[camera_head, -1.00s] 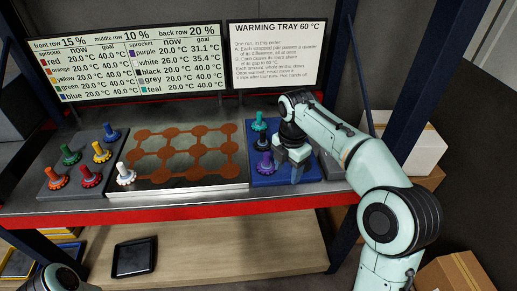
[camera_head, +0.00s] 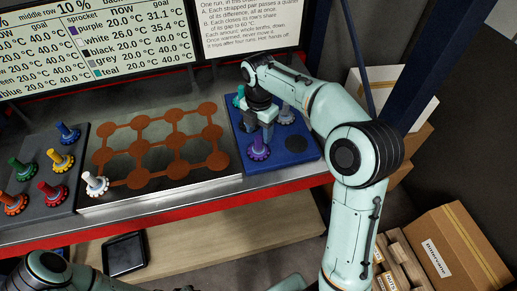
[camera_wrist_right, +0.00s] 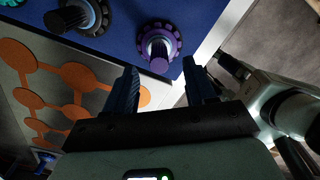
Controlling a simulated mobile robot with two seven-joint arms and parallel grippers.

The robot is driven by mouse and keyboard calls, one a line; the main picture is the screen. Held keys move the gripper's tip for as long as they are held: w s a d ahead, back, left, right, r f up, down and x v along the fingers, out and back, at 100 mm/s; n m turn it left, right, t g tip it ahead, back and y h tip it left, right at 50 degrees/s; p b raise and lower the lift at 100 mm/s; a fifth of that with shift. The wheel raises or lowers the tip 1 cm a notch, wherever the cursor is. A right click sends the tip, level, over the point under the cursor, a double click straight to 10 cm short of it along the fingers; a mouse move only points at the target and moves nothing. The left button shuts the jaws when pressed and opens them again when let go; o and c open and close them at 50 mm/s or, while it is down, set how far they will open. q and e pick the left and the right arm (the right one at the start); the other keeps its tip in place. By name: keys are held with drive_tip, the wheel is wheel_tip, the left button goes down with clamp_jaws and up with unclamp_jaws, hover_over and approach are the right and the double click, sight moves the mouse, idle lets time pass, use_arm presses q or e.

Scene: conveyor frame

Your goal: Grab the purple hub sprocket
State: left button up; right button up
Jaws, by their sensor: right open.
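The purple hub sprocket (camera_head: 258,148) stands upright on the blue tray (camera_head: 270,163), near its front edge. It also shows in the right wrist view (camera_wrist_right: 160,46), just beyond the fingertips and roughly centred between them. My right gripper (camera_head: 265,122) is over the blue tray, behind the purple sprocket in the head view. In the wrist view its two dark fingers (camera_wrist_right: 161,78) are apart with nothing between them. Only a rounded part of my left arm shows at the lower left of the head view; its gripper is out of sight.
A teal sprocket (camera_head: 240,97) and a grey one (camera_head: 287,112) stand on the blue tray. A black sprocket (camera_wrist_right: 78,17) is near the purple one. Several coloured sprockets stand on the left tray.

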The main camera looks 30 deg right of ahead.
sight(259, 137)
drive_tip(key=shift+w+f, duration=0.1)
drive_tip(key=shift+f, duration=0.5)
wheel_tip(259, 137, down, 5)
drive_tip(key=shift+r+b, duration=0.1)
drive_tip(key=shift+b, duration=0.25)
clamp_jaws()
